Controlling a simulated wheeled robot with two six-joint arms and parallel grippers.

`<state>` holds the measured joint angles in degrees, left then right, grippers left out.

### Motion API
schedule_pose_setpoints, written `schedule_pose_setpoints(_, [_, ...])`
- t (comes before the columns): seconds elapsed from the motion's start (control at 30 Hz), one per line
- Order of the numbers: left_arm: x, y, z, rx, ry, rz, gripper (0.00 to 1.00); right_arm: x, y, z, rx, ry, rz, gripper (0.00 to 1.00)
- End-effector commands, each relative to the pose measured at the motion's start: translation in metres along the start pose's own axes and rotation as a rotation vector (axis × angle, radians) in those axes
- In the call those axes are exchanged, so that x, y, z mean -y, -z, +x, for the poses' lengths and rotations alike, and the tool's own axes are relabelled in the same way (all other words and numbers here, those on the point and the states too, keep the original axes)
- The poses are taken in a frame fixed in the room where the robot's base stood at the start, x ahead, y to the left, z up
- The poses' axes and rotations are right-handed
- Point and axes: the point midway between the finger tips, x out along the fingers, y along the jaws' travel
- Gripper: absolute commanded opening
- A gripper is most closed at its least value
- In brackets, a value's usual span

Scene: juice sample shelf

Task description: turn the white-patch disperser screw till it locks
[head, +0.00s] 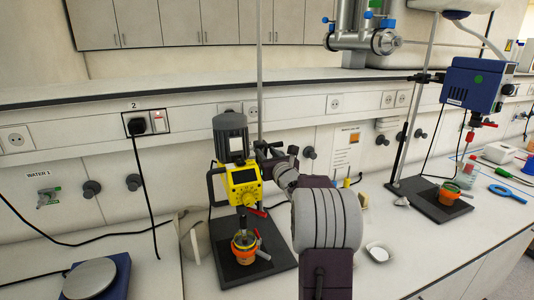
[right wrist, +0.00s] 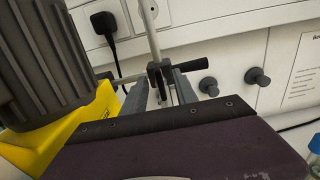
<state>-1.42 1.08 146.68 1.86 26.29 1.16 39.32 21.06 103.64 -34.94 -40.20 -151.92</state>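The yellow disperser (head: 243,184) with a grey motor (head: 230,138) hangs on a metal rod (head: 259,75) at the middle left. My right gripper (head: 279,156) reaches up to this clamp from the front. In the right wrist view its two grey fingers (right wrist: 162,82) stand apart, with the dark clamp part between their tips. I cannot see clear contact. My left gripper is out of view.
An orange-rimmed jar (head: 244,243) stands under the disperser on a dark base plate (head: 265,265). A blue stirrer with a green patch (head: 478,82) stands at the right. A scale (head: 90,279) is at the lower left.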

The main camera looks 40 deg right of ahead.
Motion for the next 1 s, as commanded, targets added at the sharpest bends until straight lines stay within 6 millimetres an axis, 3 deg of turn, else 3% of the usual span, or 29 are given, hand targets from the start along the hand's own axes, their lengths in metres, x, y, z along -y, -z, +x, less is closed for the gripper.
schedule_pose_setpoints(0.03, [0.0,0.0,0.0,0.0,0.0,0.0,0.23,0.0,0.0,0.0,0.0,0.0,0.0,0.32])
schedule_pose_setpoints(0.13, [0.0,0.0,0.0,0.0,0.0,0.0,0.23,0.0,0.0,0.0,0.0,0.0,0.0,0.04])
schedule_pose_setpoints(0.17, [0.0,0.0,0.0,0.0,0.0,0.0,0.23,0.0,0.0,0.0,0.0,0.0,0.0,0.0])
schedule_pose_setpoints(0.57, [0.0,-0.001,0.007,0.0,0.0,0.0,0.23,0.001,0.001,-0.001,0.001,0.0,0.049,0.0])
schedule_pose_setpoints(1.0, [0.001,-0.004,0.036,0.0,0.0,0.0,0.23,0.003,0.003,-0.001,0.002,0.002,0.396,0.0])
